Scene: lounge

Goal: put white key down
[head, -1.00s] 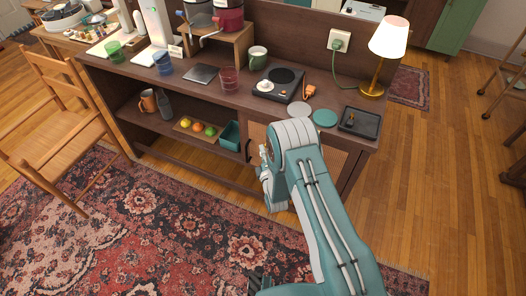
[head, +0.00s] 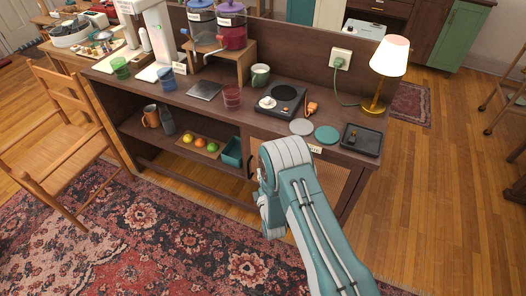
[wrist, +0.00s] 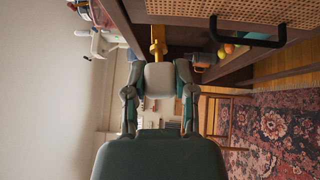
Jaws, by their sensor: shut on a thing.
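In the wrist view my gripper (wrist: 158,92) is shut on the white key. The white key (wrist: 160,77) has a pale, rounded head between the two fingers. A narrow yellow part extends beyond it, near the dark wooden cabinet. In the head view the key and the fingertips are hidden by my arm, which is in front of the cabinet's right half. The cabinet top (head: 335,105) is above and behind my gripper.
A dark tray (head: 374,148), a grey disc (head: 301,127), a teal disc (head: 327,135) and a lamp (head: 388,57) stand at the top's right end. A hotplate (head: 289,96) and cups are further left. The lower shelf holds fruit and a teal bin (head: 232,153). A chair (head: 62,130) stands left.

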